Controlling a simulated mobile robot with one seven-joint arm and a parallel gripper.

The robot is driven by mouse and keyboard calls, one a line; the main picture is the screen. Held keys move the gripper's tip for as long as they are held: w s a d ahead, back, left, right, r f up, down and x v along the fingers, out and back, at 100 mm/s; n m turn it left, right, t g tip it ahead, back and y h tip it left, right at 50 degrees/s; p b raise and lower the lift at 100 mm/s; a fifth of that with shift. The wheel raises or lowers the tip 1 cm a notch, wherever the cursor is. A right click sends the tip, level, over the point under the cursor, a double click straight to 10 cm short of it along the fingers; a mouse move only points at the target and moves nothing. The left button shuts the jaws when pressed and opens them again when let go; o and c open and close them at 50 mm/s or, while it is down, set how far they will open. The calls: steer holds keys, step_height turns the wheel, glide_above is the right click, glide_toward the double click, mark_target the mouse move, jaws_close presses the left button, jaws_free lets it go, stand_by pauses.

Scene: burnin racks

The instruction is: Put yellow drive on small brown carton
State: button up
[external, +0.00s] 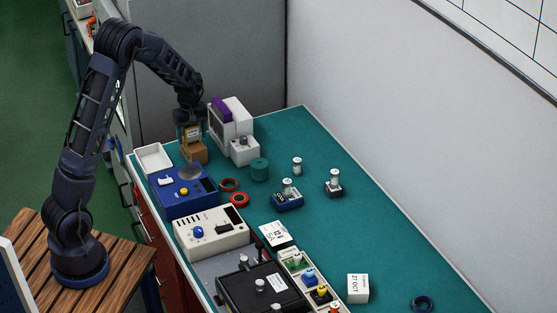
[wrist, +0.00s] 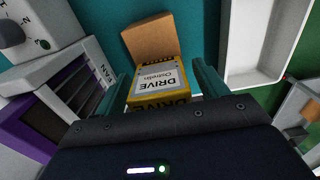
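The yellow drive (wrist: 158,80), with a white label reading DRIVE, stands between the fingers of my gripper (wrist: 162,75) in the wrist view. The fingers look spread, with a narrow gap beside the drive, clearest on the right. The small brown carton (wrist: 151,38) shows just beyond the drive. In the external view my gripper (external: 190,124) points down at the far left of the bench. The drive (external: 192,134) is directly above the carton (external: 194,153) and appears to rest on it. The contact between them is partly hidden.
A white tray (external: 154,158) is close on the left. A white instrument with a purple item (external: 221,109) stands close on the right, by the grey partition. A blue device (external: 183,198) is in front.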

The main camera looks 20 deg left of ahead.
mark_target(191, 126)
steer(key=shift+r, duration=0.15)
step_height(191, 126, up, 11)
steer(key=shift+r, duration=0.6)
steer(key=s+a+r+m+t, duration=0.1)
steer(key=s+a+r+m, duration=0.1)
steer(key=s+a+r, duration=0.3)
steer(key=s+a+r+m+h, duration=0.1)
steer(key=s+a+r, duration=0.15)
steer(key=s, duration=0.45)
steer(key=s+a+r+m+t, duration=0.1)
steer(key=s+a+r+m, duration=0.15)
steer(key=s+r, duration=0.3)
steer(key=s+a+m+t+y, duration=0.1)
steer(key=s+a+m+t, duration=0.1)
steer(key=s, duration=1.7)
steer(key=shift+a+r+m+t, duration=0.15)
steer(key=shift+a+m+t, duration=0.15)
steer(key=shift+a+m, duration=0.65)
